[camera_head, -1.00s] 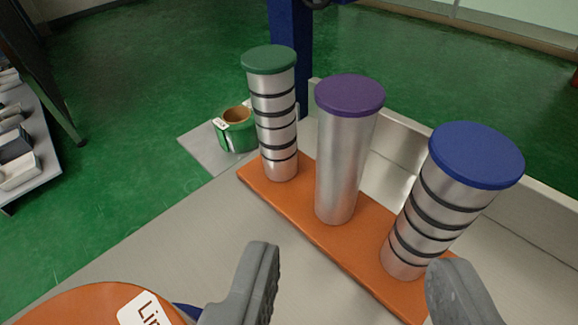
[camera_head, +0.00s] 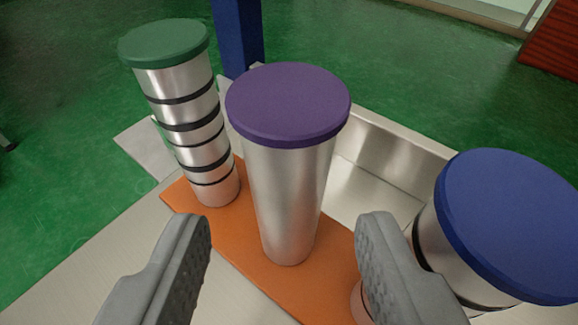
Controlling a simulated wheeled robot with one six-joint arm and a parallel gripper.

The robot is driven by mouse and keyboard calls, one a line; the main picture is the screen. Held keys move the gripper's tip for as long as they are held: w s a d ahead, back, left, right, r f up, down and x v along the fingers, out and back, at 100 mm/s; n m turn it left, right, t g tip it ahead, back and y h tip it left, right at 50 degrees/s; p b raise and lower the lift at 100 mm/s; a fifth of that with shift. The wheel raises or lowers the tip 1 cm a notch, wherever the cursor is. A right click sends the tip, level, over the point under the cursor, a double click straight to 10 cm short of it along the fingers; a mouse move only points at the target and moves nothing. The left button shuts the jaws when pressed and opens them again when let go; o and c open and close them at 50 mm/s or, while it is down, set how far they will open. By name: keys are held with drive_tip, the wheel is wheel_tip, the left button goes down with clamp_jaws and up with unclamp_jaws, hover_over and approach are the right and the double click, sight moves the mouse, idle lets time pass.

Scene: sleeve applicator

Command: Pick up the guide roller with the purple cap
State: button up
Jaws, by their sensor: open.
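The guide roller with the purple cap (camera_head: 289,185) is a plain silver cylinder. It stands upright on an orange base strip (camera_head: 235,245), between two other rollers. My gripper (camera_head: 284,235) is open and empty. Its two grey fingers lie to the left and right of the purple-capped roller in the picture, nearer the camera, with the roller ahead in the gap. I cannot tell whether the fingertips reach beside it. No contact shows.
A green-capped roller with dark rings (camera_head: 187,120) stands to the left. A blue-capped roller (camera_head: 515,225) stands close at right, partly hidden by the right finger. A blue post (camera_head: 238,35) and a metal tray wall (camera_head: 400,140) are behind.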

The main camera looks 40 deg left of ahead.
sight(288, 185)
drive_tip(key=shift+r+x, duration=0.2)
drive_tip(key=shift+x, duration=1.95)
drive_tip(key=shift+w, duration=0.15)
drive_tip(key=c, duration=0.8)
drive_tip(key=shift+r, duration=0.1)
